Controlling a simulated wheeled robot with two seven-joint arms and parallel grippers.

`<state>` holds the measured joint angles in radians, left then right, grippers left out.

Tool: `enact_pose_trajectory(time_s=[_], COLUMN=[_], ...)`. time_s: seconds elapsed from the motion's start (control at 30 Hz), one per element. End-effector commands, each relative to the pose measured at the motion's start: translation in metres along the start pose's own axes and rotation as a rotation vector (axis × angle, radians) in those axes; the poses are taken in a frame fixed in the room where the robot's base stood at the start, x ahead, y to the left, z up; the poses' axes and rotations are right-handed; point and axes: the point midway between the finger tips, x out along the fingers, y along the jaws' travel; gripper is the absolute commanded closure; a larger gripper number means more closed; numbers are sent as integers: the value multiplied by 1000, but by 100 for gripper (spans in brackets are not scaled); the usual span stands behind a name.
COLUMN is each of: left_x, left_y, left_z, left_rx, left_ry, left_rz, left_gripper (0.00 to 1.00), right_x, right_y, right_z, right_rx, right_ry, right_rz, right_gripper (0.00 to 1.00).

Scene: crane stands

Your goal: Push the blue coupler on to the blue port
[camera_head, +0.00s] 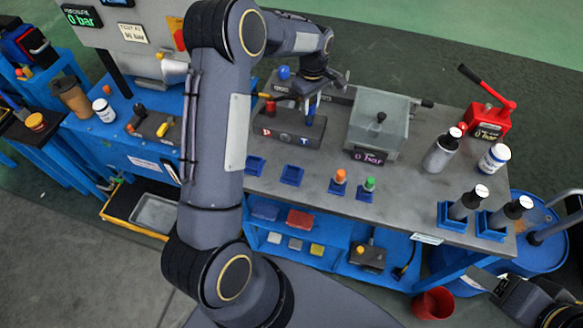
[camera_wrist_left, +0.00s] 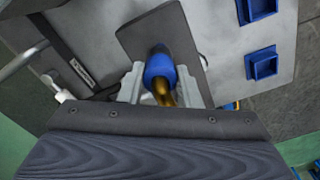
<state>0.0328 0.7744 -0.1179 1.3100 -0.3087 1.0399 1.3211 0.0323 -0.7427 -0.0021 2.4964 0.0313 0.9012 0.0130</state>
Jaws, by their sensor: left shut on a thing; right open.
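The blue coupler (camera_wrist_left: 160,68) sits between the two fingers of my left gripper (camera_wrist_left: 160,88) in the left wrist view, with a brass-coloured part below it. In the head view my left gripper (camera_head: 314,98) points down at the right part of a dark port block (camera_head: 283,134) marked with letters. A small blue part (camera_head: 310,117) shows under the fingers there. The blue port is hidden, and I cannot tell whether the coupler touches it. My right gripper (camera_head: 492,280) is open and empty at the lower right, away from the block.
A clear-lidded box (camera_head: 379,115) with a 0 bar display stands right of the block. A red lever pump (camera_head: 488,122), bottles (camera_head: 441,150) and several blue holders (camera_head: 291,175) stand on the grey bench (camera_head: 400,190). A red bucket (camera_head: 433,303) is on the floor.

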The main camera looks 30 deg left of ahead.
Motion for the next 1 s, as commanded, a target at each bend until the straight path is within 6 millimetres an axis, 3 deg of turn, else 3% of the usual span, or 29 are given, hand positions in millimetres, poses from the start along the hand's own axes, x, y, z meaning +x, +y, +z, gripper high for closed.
enact_pose_trajectory(time_s=[0.77,0.8,0.97,1.0], left_x=[18,17,17,17], left_y=[0,0,0,0], left_z=[0,0,0,0], left_rx=[0,0,0,0], left_ry=[0,0,0,0], left_rz=[0,0,0,0], left_gripper=[95,66,45,44], right_x=[11,10,10,10], right_y=[5,5,5,5], right_z=[6,5,5,5], right_rx=[0,0,0,0], right_ry=[0,0,0,0], right_rz=[0,0,0,0], right_gripper=[44,44,44,44])
